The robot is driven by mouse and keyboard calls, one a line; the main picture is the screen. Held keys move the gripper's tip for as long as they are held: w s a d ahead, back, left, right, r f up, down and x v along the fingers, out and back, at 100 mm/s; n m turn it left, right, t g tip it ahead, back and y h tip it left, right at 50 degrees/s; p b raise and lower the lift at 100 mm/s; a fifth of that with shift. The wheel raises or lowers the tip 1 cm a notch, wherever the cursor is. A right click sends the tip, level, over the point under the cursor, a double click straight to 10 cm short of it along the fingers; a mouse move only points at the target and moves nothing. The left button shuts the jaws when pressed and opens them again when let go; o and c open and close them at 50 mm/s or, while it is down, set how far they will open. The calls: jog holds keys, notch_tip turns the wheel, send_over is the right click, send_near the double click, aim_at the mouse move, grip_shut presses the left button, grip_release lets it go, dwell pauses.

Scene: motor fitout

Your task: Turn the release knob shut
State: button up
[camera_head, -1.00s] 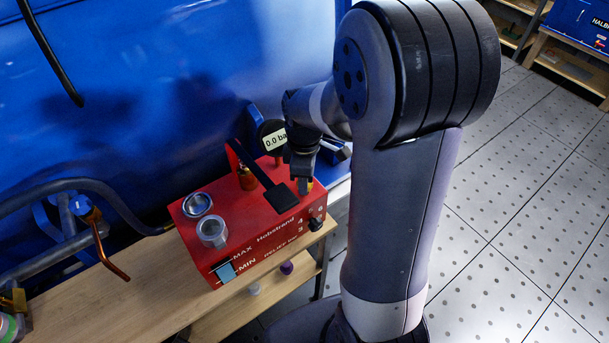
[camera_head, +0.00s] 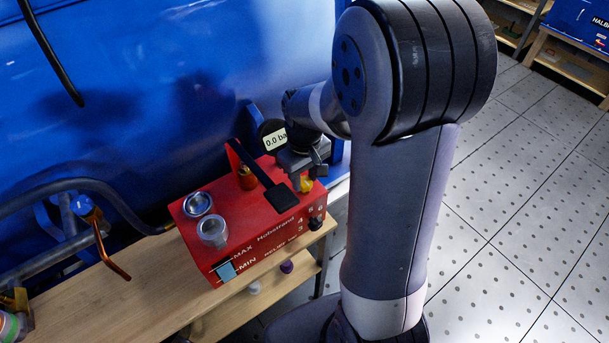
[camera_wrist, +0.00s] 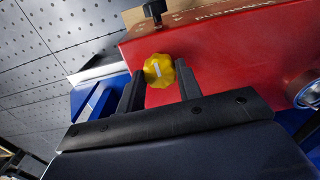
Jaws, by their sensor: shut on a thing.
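The release knob (camera_wrist: 159,70) is yellow and scalloped with a white mark line, on top of the red pump box (camera_wrist: 230,60). In the wrist view it sits between the two fingertips of my gripper (camera_wrist: 160,80), which is shut on it. In the head view, my gripper (camera_head: 303,172) is at the box's right end, and part of the yellow knob (camera_head: 306,185) shows beside the fingers. The red box (camera_head: 245,220) stands on a wooden bench. The gauge (camera_head: 274,139) behind it reads 0.0 bar.
A black lever (camera_head: 265,178) rises from the box near my gripper. A black knob (camera_head: 316,223) is on the box's front face. Two round metal fittings stand on the box's left. A blue tank wall (camera_head: 140,90) is behind.

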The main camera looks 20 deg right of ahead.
aim_at(304, 181)
jog(key=shift+m, duration=0.3)
dwell(0.4)
jog(key=o, duration=1)
jog(key=shift+c, duration=0.2)
notch_tip(304, 181, up, 11)
jog(key=shift+f, duration=0.2)
notch_tip(304, 181, down, 11)
jog(key=shift+r, duration=0.15)
dwell(0.4)
